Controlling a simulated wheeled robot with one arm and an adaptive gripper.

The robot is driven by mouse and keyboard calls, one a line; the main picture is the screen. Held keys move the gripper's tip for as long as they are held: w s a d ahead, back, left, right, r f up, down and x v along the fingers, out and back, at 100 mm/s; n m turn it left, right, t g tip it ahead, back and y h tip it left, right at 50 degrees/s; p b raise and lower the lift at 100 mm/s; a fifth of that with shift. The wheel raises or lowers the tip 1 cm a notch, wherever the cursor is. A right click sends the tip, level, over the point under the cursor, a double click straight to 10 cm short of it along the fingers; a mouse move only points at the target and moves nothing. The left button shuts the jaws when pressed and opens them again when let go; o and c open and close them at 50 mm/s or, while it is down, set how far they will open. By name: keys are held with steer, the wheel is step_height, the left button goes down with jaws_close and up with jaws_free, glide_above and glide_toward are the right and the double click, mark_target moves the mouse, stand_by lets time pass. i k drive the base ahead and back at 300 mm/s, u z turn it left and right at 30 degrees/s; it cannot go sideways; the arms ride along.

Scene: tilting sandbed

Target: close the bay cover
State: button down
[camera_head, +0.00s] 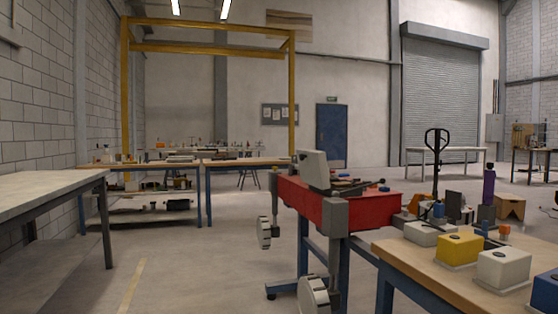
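A red tray-like bed (358,211) stands on blue legs right of the middle, its near end held by a grey bracket (335,217). A light grey panel (313,170) stands tilted up at the bed's left end. It may be the bay cover, but I cannot tell for sure. A dark handle or lever (366,187) shows above the bed's rim. The bed's inside is mostly hidden by its wall. My gripper is not in view.
A wooden table (425,277) at the front right carries yellow (460,247) and white (503,267) blocks. Pale handwheels (313,296) stick out low from the bed's stand. A grey bench (52,190) stands at the left. The floor between bench and bed is clear.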

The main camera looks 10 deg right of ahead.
mark_target(312, 164)
steer(key=i, duration=2.25)
steer(key=u, duration=1.35)
